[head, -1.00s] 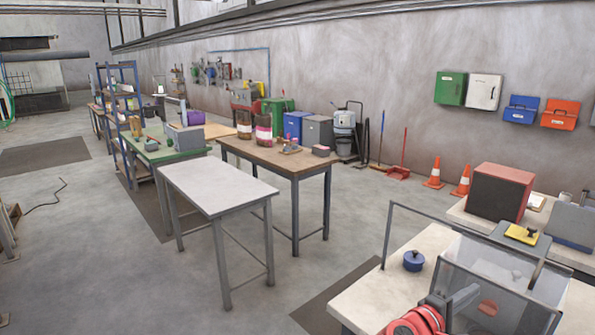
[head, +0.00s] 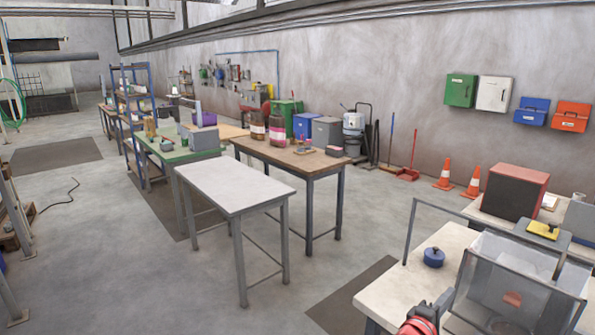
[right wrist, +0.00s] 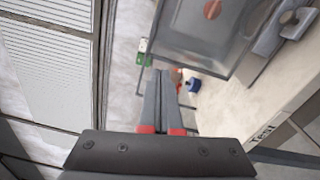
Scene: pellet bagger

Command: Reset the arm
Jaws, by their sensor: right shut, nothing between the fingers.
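My right gripper (head: 440,303) shows at the bottom edge of the head view, dark grey beside a red arm part. In the right wrist view its two long fingers (right wrist: 164,78) lie together, shut and empty. It is beside the clear-walled bin (head: 515,305) on the pale worktable; whether it touches the bin I cannot tell. The bin's clear wall (right wrist: 205,45) also shows in the wrist view, just past the fingers. My left gripper is not in view.
A blue lidded pot (head: 433,258) stands on the pale worktable (head: 390,290) near my right gripper. A red-and-black box (head: 516,194) stands behind.

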